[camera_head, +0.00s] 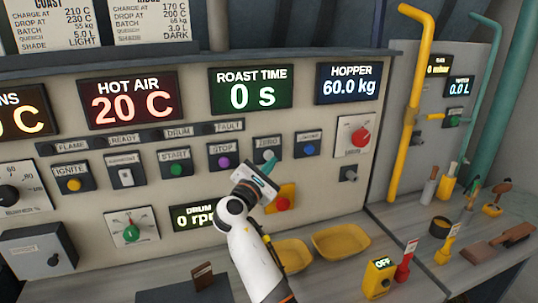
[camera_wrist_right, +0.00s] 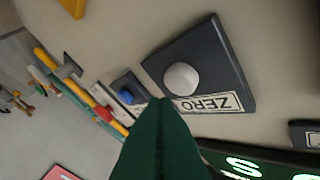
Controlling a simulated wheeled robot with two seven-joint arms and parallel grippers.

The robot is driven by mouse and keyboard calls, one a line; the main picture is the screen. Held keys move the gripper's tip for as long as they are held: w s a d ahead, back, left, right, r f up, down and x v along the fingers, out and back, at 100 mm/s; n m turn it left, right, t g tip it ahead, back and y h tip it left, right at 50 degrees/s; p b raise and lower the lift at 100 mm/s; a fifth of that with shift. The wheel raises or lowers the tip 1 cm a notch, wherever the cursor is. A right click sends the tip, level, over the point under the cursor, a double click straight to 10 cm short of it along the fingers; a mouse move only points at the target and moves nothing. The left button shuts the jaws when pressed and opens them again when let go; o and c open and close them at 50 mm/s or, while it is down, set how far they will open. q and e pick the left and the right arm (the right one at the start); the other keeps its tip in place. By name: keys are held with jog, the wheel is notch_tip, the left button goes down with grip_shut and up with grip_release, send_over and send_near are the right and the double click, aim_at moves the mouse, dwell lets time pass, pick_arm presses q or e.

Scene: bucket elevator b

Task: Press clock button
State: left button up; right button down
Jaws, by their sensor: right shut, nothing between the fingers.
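The white round ZERO button (camera_head: 268,155) sits on a dark plate under the roast time display (camera_head: 251,88), which reads 0 s. No button is labelled clock. My right gripper (camera_head: 270,167) is shut and empty, its teal fingertips just below and partly over the ZERO button. In the right wrist view the white button (camera_wrist_right: 181,79) stands on its dark plate with the ZERO label upside down. The shut fingertips (camera_wrist_right: 162,103) appear just beside the button there; I cannot tell whether they touch it. My left gripper is not in view.
The STOP button (camera_head: 224,162) is to the left and a blue button (camera_head: 310,150) to the right. A red button on a yellow plate (camera_head: 283,203) is below, close to my right arm. Yellow trays (camera_head: 341,241) lie on the counter.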

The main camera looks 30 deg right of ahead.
jog(key=s+a+p, duration=0.1)
jog(key=s+p, duration=0.2)
jog(key=s, duration=0.3)
jog(key=shift+a+p, duration=0.2)
jog(key=shift+p, duration=0.1)
jog(key=shift+w, duration=0.1)
dwell(0.5)
